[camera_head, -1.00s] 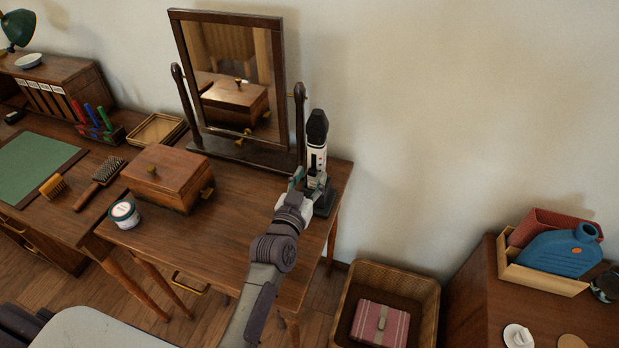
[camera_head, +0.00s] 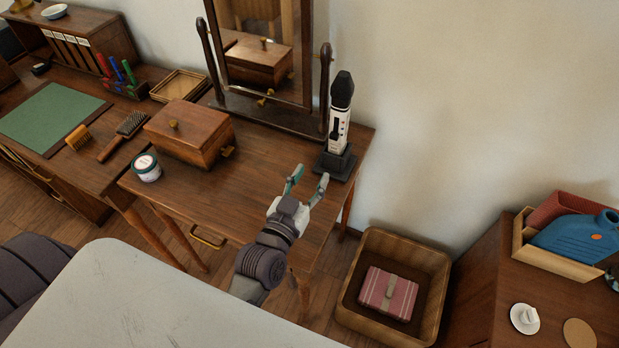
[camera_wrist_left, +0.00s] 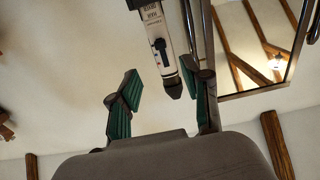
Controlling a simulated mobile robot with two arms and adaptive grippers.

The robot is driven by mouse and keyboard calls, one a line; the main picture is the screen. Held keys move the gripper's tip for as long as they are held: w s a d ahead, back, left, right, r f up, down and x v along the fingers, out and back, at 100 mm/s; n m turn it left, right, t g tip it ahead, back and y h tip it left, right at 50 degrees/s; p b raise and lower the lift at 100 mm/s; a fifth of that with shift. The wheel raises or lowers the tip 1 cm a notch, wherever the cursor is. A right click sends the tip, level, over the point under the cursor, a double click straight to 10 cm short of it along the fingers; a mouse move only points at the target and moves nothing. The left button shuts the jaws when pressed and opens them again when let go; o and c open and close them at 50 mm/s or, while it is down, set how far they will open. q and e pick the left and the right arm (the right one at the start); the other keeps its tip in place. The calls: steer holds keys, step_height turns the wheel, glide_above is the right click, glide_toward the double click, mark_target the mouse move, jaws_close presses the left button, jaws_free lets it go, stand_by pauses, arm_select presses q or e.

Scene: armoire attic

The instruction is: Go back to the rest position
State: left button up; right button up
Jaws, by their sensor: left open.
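My left gripper (camera_head: 308,180) is open and empty above the front right part of the wooden dressing table (camera_head: 255,190). A white and black rocket-shaped device (camera_head: 339,125) stands upright in its dark base at the table's back right corner. It is apart from the fingers, a little beyond them. In the left wrist view the open fingers (camera_wrist_left: 162,95) show green pads, and the device (camera_wrist_left: 155,40) appears upside down beyond them. My right gripper is not in view.
A tilting mirror (camera_head: 262,50), a wooden box (camera_head: 190,133) and a small jar (camera_head: 146,166) stand on the table. A wooden crate (camera_head: 440,275) with a striped parcel (camera_head: 389,292) is on the floor to the right. A cabinet (camera_head: 490,285) stands at far right.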

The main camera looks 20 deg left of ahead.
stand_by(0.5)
arm_select(q)
steer(key=s+f+g, duration=0.2)
steer(key=s+f+m+g+h, duration=0.1)
steer(key=s+f+g, duration=0.1)
steer(key=s+d+f+m+g, duration=0.1)
steer(key=s+f+g, duration=0.1)
steer(key=shift+s+g+h, duration=0.2)
steer(key=shift+g+h, duration=0.1)
steer(key=s+a+f+g+y, duration=0.1)
steer(key=s+a+f+g, duration=0.1)
steer(key=s+g, duration=0.35)
steer(key=s+a+f+g+y, duration=0.1)
steer(key=s+a+f+g, duration=0.15)
steer(key=s, duration=0.65)
step_height(320, 180, down, 23)
steer(key=g, duration=0.1)
steer(key=s+a+f+g, duration=0.1)
steer(key=s+a+f, duration=0.1)
steer(key=s+f, duration=1.6)
steer(key=shift+a, duration=0.2)
